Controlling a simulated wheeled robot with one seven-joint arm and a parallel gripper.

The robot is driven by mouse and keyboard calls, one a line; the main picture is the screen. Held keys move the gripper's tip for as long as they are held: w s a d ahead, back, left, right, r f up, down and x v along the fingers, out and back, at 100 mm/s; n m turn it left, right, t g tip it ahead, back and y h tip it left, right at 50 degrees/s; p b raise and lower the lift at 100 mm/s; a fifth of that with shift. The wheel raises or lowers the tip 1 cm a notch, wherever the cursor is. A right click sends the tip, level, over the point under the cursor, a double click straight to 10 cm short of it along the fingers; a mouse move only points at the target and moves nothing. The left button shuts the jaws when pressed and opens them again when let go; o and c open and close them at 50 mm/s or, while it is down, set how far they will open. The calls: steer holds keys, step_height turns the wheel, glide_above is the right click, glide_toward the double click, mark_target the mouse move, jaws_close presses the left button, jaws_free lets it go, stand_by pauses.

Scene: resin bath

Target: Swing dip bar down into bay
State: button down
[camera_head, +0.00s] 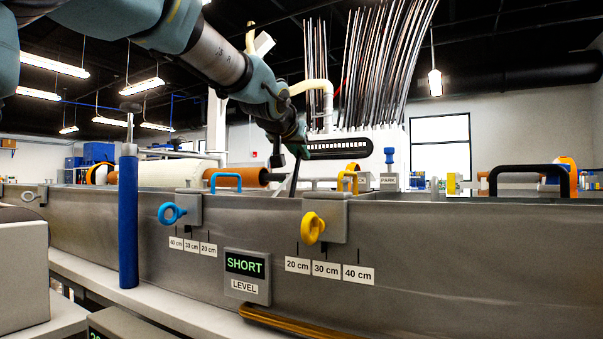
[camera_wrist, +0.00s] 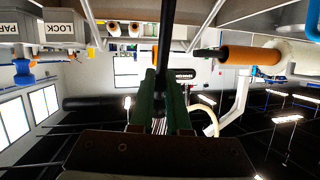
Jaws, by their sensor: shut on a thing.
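My gripper (camera_head: 297,152) is over the long grey metal bath (camera_head: 450,245) in the head view. In the wrist view its green fingers (camera_wrist: 162,88) are shut on a dark, thin bar, which looks like the dip bar (camera_wrist: 167,35). In the head view the bar (camera_head: 294,179) slants down from the gripper behind the bath's front wall. Its lower end is hidden. A block marked PARK (camera_head: 388,181) stands beyond the bath wall to the right. The wrist view shows a block marked LOCK (camera_wrist: 62,29) at the upper left. I cannot tell which part is the bay.
A blue post (camera_head: 128,215) stands in front. A sign reads SHORT LEVEL (camera_head: 247,276). An orange roller (camera_wrist: 250,56) is to the right in the wrist view.

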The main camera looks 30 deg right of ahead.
mark_target(296, 168)
steer(key=shift+s+a+f+t+h+b, duration=0.2)
steer(key=shift+f+b, duration=0.45)
steer(key=shift+b, duration=1.05)
steer(key=shift+w+a+f+t+h+b, duration=0.15)
steer(key=shift+f+h+b, duration=0.35)
steer(key=shift+b, duration=1.2)
steer(key=shift+s+a+f+t+h+b, duration=0.15)
steer(key=shift+f+b, duration=0.6)
steer(key=shift+b, duration=0.95)
steer(key=b, duration=0.3)
steer(key=shift+f, duration=0.25)
steer(key=shift+s+t+h+b, duration=0.1)
steer(key=shift+t+h+b, duration=0.2)
steer(key=shift+b, duration=0.3)
steer(key=c, duration=0.9)
jaws_free()
steer(key=shift+r, duration=0.1)
step_height(296, 168, up, 10)
steer(key=p, duration=0.5)
steer(key=shift+p, duration=0.4)
